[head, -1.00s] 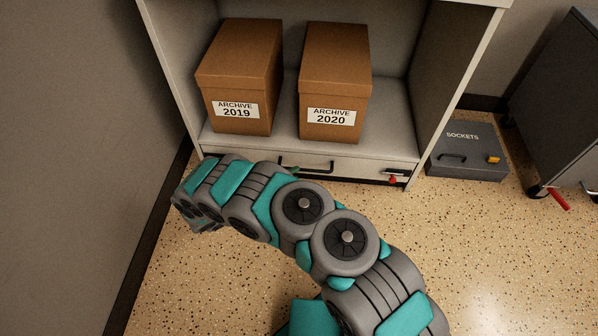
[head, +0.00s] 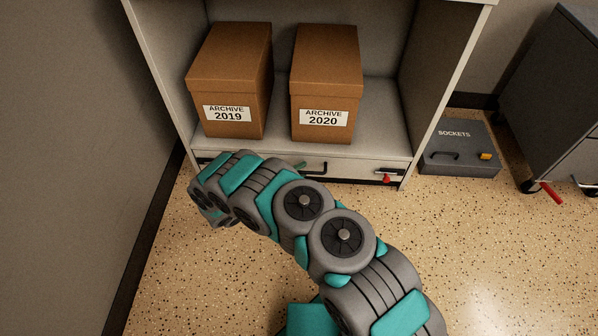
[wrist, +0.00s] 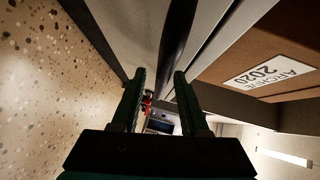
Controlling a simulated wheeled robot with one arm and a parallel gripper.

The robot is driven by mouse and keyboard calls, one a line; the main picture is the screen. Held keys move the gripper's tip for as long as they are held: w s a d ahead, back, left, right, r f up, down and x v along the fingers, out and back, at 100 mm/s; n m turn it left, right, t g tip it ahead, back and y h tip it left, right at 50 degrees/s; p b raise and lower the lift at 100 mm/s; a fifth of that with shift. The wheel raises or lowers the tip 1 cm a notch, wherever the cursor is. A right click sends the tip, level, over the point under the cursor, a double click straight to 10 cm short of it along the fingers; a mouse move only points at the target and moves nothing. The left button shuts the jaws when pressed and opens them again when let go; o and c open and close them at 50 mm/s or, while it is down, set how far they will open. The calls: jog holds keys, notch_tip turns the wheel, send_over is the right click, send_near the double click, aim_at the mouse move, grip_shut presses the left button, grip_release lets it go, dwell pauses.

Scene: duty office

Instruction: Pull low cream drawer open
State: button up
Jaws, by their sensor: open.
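The low cream drawer (head: 348,169) is at the bottom of the cabinet in the head view, its front looking flush and shut. Its dark handle (head: 318,172) shows partly there; my arm hides the drawer's left part. In the wrist view the pale drawer front (wrist: 130,28) runs upward beside the floor. A long dark bar (wrist: 178,35), which looks like the handle or a gap along the drawer, runs towards the space between my fingers. My gripper (wrist: 160,75) is open with nothing clearly held. I cannot tell whether it touches the drawer. The head view does not show its fingertips clearly.
Two brown archive boxes (head: 232,80) (head: 326,85) stand on the shelf above. A red-tagged latch (head: 387,177) is at the drawer's right end. A grey SOCKETS case (head: 459,150) and a dark cart (head: 556,100) stand right. A wall is close on the left. Speckled floor in front is clear.

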grip_shut()
dwell(1.4)
